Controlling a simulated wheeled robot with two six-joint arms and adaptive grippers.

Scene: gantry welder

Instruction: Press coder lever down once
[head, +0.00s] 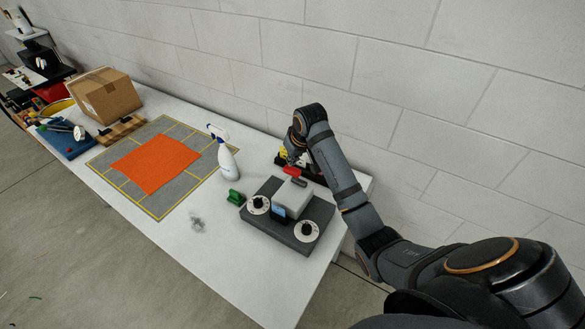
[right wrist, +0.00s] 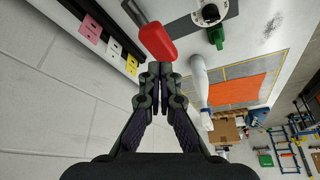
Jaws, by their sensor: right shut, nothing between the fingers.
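The coder is a dark grey base (head: 262,220) with a pale grey block (head: 291,202), white dials and a small screen, at the right end of the white table. Its lever has a red handle (head: 292,171) at the far side. In the right wrist view the red handle (right wrist: 158,42) and its grey shaft lie just beyond my fingertips. My right gripper (right wrist: 160,68) is shut and empty, with its tips close to the handle; I cannot tell whether they touch. In the head view the gripper is mostly hidden by my arm. My left gripper is not in view.
A spray bottle (head: 228,163) and a green object (head: 236,198) stand left of the coder. A dark strip with coloured tags (right wrist: 114,48) lies behind it, near the block wall. An orange cloth (head: 155,164) lies on a grey mat; a cardboard box (head: 105,95) stands farther off.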

